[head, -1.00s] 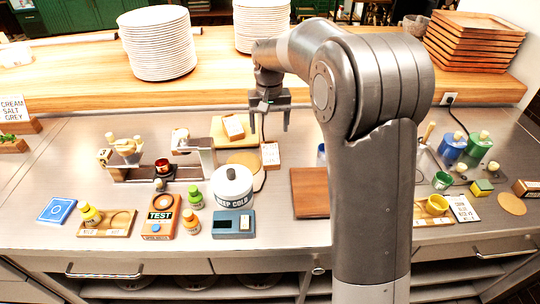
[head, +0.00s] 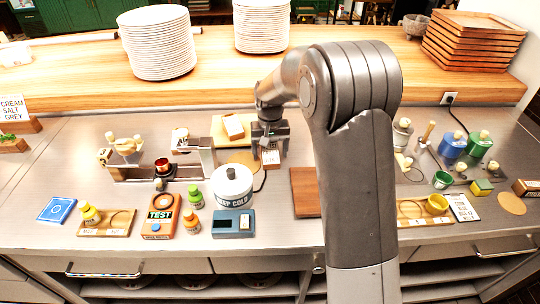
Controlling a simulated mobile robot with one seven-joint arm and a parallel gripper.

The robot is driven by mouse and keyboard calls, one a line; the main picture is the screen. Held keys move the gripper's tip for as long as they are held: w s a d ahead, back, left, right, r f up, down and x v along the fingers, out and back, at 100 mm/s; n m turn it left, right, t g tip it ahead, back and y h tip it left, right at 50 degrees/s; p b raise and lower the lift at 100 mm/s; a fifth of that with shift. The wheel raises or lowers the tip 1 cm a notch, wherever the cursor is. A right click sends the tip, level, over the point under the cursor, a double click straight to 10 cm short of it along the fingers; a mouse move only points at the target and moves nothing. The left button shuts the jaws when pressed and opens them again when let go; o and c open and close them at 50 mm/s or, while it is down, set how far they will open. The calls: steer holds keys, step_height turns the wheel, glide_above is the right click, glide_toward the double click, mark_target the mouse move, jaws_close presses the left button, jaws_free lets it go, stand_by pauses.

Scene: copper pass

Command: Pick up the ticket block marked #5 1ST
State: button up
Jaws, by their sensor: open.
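A small ticket block (head: 271,158) with a white face and wooden edge stands on the steel counter, right of the wooden board. Its lettering is too small to read, so I cannot tell if it is #5 1ST. My gripper (head: 270,146) is open, pointing down, with its fingers around or just behind the upper part of this block; contact is not clear. A second block (head: 233,127) lies on the wooden board, and a third (head: 180,138) stands at the scale-like stand; their markings are also unreadable.
A white lidded pot (head: 232,185) and a blue-grey device (head: 233,223) stand in front of the gripper. A brown board (head: 305,192) lies to the right, partly behind my arm. Plate stacks (head: 158,45) stand on the wooden shelf behind.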

steer(key=c, duration=1.1)
steer(key=shift+r, duration=0.15)
